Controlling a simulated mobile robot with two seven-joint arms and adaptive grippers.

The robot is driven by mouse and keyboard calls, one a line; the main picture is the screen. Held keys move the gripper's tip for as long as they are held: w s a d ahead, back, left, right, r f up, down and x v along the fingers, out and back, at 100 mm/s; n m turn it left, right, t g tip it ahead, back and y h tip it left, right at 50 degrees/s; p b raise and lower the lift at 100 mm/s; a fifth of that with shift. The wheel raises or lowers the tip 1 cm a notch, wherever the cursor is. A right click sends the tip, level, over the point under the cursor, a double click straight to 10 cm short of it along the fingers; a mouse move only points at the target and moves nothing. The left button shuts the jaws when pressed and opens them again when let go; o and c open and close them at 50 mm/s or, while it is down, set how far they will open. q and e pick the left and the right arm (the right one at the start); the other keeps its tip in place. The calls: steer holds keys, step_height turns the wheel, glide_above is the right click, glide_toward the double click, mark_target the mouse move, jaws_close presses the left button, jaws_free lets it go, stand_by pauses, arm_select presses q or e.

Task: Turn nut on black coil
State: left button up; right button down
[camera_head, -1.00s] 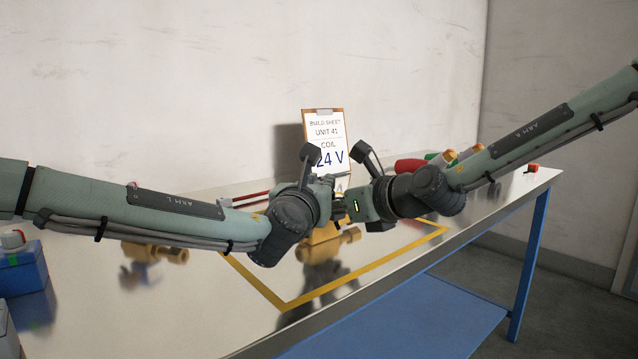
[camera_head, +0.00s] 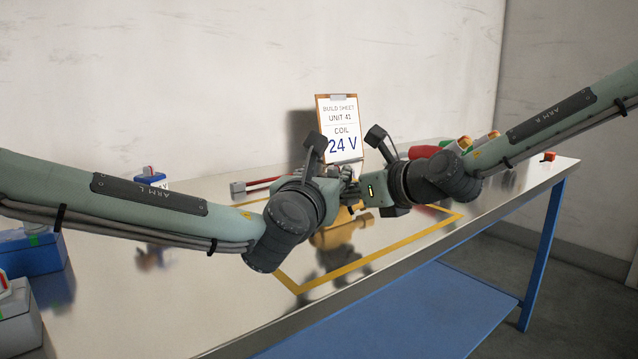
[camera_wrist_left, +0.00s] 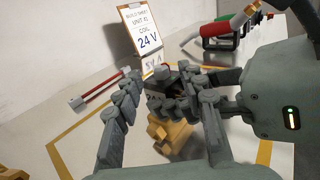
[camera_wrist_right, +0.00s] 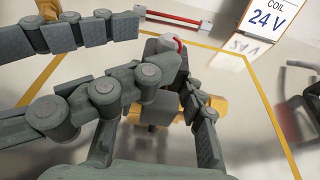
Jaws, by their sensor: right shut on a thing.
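The brass valve body (camera_head: 336,234) stands on the bench inside the yellow outline; it shows between my left fingers in the left wrist view (camera_wrist_left: 172,136). A dark block that looks like the black coil (camera_wrist_left: 162,73) sits above it, largely hidden by fingers. My left gripper (camera_wrist_left: 160,115) is open, its fingers apart on either side of the brass part. My right gripper (camera_wrist_right: 172,75) is shut on the dark coil's upper part. A small red and white detail (camera_wrist_right: 177,42) shows at its fingertips. I cannot make out the nut clearly.
A build sheet on a clipboard (camera_head: 339,130) reads COIL 24 V. The bench front is clear.

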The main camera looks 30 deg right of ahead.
arm_select(q)
steer(key=v, duration=0.7)
steer(key=shift+s+r, duration=0.1)
steer(key=w+d+r+n+g+h, duration=0.1)
steer(key=w+d+r+g+h, duration=0.3)
steer(key=r, duration=0.3)
steer(key=s+d+r+m+g+h, duration=0.2)
steer(key=s+d+r+m+g, duration=0.1)
steer(key=s+r+m+g, duration=0.3)
steer(key=m+y, duration=0.2)
steer(key=y, duration=0.4)
glide_toward(334, 166)
steer(key=x, duration=0.8)
steer(key=shift+w+d+f, duration=0.1)
steer(key=shift+w+d, duration=0.05)
steer(key=shift+d, duration=0.1)
